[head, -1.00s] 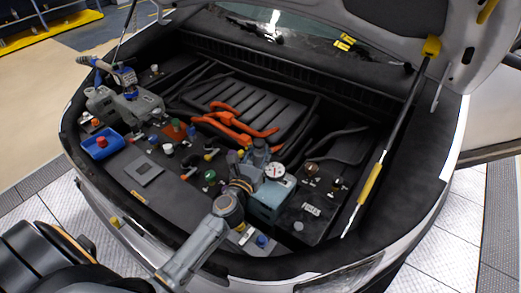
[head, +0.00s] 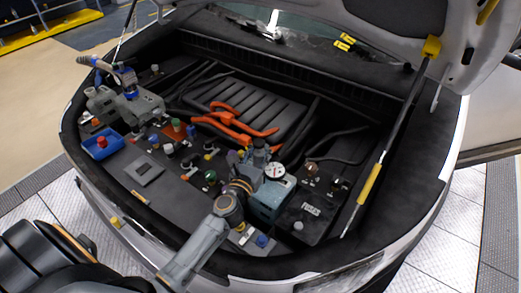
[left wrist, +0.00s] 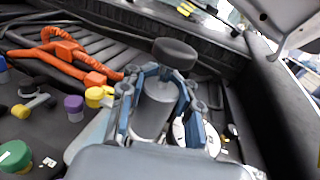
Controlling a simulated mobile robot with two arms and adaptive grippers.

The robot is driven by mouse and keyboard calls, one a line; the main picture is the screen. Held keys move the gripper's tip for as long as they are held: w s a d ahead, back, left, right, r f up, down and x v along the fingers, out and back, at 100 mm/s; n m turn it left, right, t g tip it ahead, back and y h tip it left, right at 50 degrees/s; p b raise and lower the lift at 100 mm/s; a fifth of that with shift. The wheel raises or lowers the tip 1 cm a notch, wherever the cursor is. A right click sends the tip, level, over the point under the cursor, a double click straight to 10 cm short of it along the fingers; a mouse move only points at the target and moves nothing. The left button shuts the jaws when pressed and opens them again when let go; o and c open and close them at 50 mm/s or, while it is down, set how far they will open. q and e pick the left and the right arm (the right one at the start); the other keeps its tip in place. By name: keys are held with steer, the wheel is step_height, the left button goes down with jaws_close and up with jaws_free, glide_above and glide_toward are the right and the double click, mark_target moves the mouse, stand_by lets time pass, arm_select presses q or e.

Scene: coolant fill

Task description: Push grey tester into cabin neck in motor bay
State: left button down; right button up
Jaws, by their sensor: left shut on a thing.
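The grey tester (left wrist: 155,103) is a grey cylinder with a wide black top, clasped between the two blue-grey fingers of my left gripper (left wrist: 157,100). It stands roughly upright in the left wrist view. In the head view the tester (head: 261,152) shows at the tip of my left gripper (head: 250,165), beside a round white gauge (head: 276,170). The tester's lower end is hidden by the gripper, so I cannot tell whether it touches or sits in a neck. I cannot make out the cabin neck. My right gripper is not in view.
A teal box (head: 268,205) stands close right of my gripper. Orange cables (head: 228,120) run behind it. Several coloured caps, including a green one (left wrist: 15,157) and a purple one (left wrist: 74,104), lie to the left. A yellow-sleeved strut (head: 369,185) rises at the right.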

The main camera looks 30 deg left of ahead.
mark_target(257, 165)
arm_select(q)
steer(key=shift+f+b, duration=1.3)
steer(key=shift+f, duration=0.1)
steer(key=c, duration=0.9)
jaws_free()
steer(key=shift+o, duration=0.2)
steer(key=shift+s+f, duration=0.1)
steer(key=shift+s+d, duration=0.1)
steer(key=shift+s, duration=0.2)
steer(key=s, duration=0.6)
steer(key=shift+s+d, duration=0.35)
steer(key=shift+d, duration=0.05)
steer(key=shift+o, duration=0.2)
